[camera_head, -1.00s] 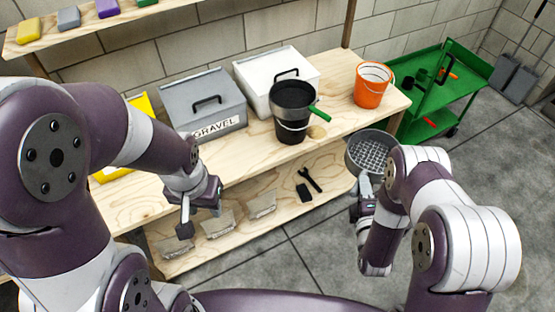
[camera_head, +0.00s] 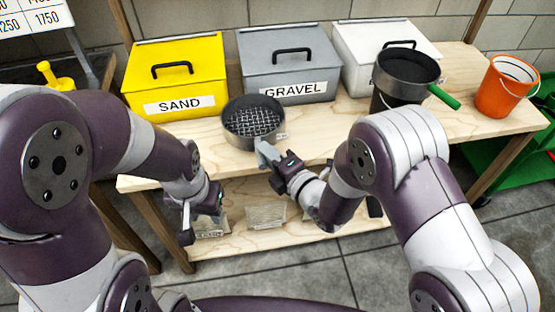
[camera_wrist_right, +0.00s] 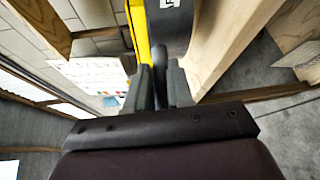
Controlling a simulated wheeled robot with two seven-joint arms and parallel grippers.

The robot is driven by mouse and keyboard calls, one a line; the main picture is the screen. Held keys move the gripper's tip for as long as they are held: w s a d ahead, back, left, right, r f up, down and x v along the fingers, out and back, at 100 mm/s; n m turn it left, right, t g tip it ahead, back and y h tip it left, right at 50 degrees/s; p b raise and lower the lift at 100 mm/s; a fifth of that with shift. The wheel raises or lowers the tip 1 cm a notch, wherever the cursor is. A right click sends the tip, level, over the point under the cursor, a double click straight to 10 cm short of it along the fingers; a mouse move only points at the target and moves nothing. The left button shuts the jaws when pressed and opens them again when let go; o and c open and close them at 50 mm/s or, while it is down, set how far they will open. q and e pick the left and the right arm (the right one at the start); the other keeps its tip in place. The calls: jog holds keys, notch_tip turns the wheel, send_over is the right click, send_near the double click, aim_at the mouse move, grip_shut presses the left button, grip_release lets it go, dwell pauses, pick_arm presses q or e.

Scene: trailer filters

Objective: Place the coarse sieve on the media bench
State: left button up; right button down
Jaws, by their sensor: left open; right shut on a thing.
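The coarse sieve, a round dark grey pan with a wire mesh floor (camera_head: 253,118), is in front of the gravel box in the head view. My right gripper (camera_head: 267,154) is shut on its near side. In the right wrist view my right gripper's fingers (camera_wrist_right: 158,88) are close together. The sieve overlaps the front part of the wooden media bench (camera_head: 195,138); I cannot tell whether it touches the top. My left gripper (camera_head: 187,220) is open and empty, low in front of the bench's front edge.
On the bench stand a yellow sand box (camera_head: 177,78), a grey gravel box (camera_head: 288,65), a white box (camera_head: 365,48), a black bucket with a green-handled pan (camera_head: 405,75) and an orange bucket (camera_head: 507,87). Bare wood shows before the sand box.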

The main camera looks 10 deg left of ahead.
notch_tip(320, 180, down, 4)
jog(key=shift+w+f+b, duration=0.1)
jog(key=shift+f+b, duration=0.1)
jog(key=shift+b, duration=0.15)
